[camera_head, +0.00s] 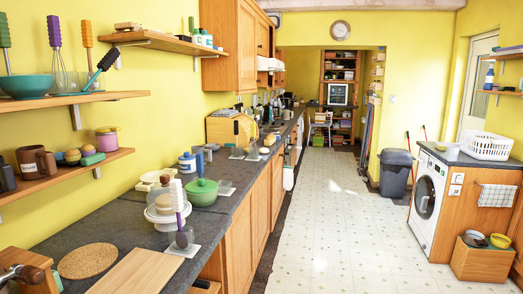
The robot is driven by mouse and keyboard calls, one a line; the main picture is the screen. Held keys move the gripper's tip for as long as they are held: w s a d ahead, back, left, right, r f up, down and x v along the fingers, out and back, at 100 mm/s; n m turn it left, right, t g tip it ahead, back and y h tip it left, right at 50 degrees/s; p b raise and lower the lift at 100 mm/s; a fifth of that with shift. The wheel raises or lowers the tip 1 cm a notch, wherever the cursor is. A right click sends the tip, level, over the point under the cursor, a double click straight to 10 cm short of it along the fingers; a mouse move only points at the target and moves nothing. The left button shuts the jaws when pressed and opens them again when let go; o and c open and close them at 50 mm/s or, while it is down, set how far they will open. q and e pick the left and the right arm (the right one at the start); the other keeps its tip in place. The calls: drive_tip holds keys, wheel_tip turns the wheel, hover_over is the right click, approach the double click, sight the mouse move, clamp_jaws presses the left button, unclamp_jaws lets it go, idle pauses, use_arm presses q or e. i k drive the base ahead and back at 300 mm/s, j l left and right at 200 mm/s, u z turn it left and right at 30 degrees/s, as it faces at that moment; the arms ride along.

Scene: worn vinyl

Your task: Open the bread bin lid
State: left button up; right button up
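A light wooden box with a rounded side, which looks like the bread bin (231,129), stands on the far part of the dark left counter against the yellow wall. Its lid appears shut, but it is too small and distant to be sure. Neither of my grippers is in view, and nothing is seen touching the bin.
The dark counter (135,218) runs along the left wall, holding a green pot (201,192), a cake stand (163,213) and a cutting board (138,272). The pale floor (325,225) is clear. A washing machine (427,196) and grey bin (395,172) stand right.

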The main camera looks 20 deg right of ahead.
sight(244, 122)
drive_tip(key=i+l+z, duration=0.3)
drive_tip(key=i, duration=0.15)
drive_tip(key=i+l+z, duration=0.3)
drive_tip(key=i, duration=0.5)
drive_tip(key=i+z, duration=0.3)
drive_tip(key=i, duration=0.55)
drive_tip(key=i+l+u, duration=0.1)
drive_tip(key=i+u, duration=0.3)
drive_tip(key=i, duration=0.15)
drive_tip(key=i+l+u, duration=0.35)
drive_tip(key=i, duration=0.2)
drive_tip(key=i+l+u, duration=0.4)
drive_tip(key=i+j, duration=0.05)
drive_tip(key=i, duration=0.05)
